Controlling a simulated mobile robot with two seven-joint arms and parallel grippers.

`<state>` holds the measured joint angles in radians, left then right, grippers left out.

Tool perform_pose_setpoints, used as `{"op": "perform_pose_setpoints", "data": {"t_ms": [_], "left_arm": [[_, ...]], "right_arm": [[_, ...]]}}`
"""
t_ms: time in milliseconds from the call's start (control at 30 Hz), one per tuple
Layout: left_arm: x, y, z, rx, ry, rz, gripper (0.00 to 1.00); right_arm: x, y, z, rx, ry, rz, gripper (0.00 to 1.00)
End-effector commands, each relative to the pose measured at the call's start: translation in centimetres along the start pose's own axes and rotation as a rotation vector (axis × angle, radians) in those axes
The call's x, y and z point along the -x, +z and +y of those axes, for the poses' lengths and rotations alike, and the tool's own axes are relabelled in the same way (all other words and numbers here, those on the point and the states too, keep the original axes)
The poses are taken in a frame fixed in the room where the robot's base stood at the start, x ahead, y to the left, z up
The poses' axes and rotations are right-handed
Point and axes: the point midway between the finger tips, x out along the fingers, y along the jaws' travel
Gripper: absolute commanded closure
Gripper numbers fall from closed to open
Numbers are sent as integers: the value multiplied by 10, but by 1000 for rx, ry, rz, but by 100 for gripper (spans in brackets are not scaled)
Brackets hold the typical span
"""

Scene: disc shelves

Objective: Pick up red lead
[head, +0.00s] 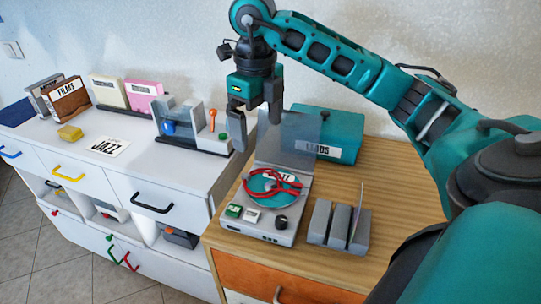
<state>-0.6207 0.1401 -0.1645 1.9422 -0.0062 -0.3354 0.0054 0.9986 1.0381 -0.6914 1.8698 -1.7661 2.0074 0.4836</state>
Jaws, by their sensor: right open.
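The red lead (290,187) lies in loops on top of the teal disc (263,186) of the grey record player (272,229). The player's see-through lid (290,140) stands raised at its back. My right gripper (256,130) points down, open and empty, above and behind the player, close to the raised lid and apart from the lead. My left gripper is not in view.
A teal box (343,126) with a label stands behind the player, and a grey slotted rack (330,223) stands to its right.

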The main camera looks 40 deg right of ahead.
Motion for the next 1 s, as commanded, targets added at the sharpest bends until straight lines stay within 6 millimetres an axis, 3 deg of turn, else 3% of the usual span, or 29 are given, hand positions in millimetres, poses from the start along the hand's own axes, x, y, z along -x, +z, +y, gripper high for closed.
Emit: {"op": "perform_pose_setpoints", "data": {"t_ms": [100,300,567,800,1000], "left_arm": [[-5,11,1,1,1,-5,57],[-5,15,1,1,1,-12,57],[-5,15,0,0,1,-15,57],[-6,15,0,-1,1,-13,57],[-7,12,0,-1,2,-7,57]], "right_arm": [[-26,-1,1,2,3,6,0],[-58,-1,1,2,2,6,0],[-78,-2,1,2,2,4,0],[-114,-6,1,3,3,4,0],[-124,-5,1,3,2,1,0]]}}
